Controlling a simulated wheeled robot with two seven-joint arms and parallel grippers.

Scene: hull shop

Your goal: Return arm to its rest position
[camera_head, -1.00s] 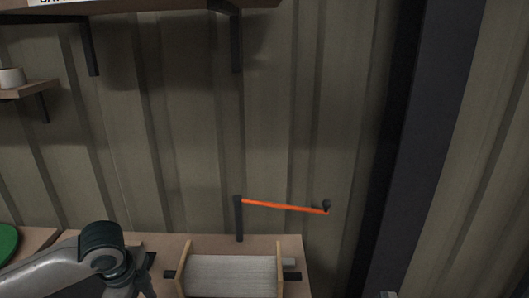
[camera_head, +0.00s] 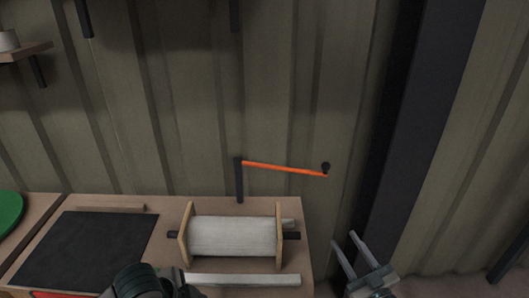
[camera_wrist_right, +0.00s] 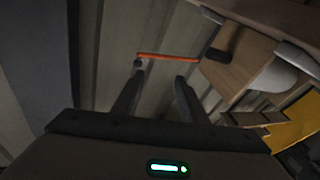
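My right gripper (camera_head: 345,237) is at the lower right in the head view, in front of the wall and just right of the bench. Its two fingers are apart with nothing between them. In the right wrist view the fingers (camera_wrist_right: 160,78) are also spread and empty, with an orange bar (camera_wrist_right: 168,57) seen beyond them. In the head view that orange bar (camera_head: 285,168) runs from a black post to a dark knob, apart from the gripper. A dark joint of my left arm (camera_head: 142,282) shows at the bottom edge; the left gripper is not seen.
A white roller (camera_head: 232,236) between wooden end plates sits on the bench, with a white bar (camera_head: 243,280) before it. A black mat (camera_head: 85,250) and a green disc (camera_head: 8,210) are to the left.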

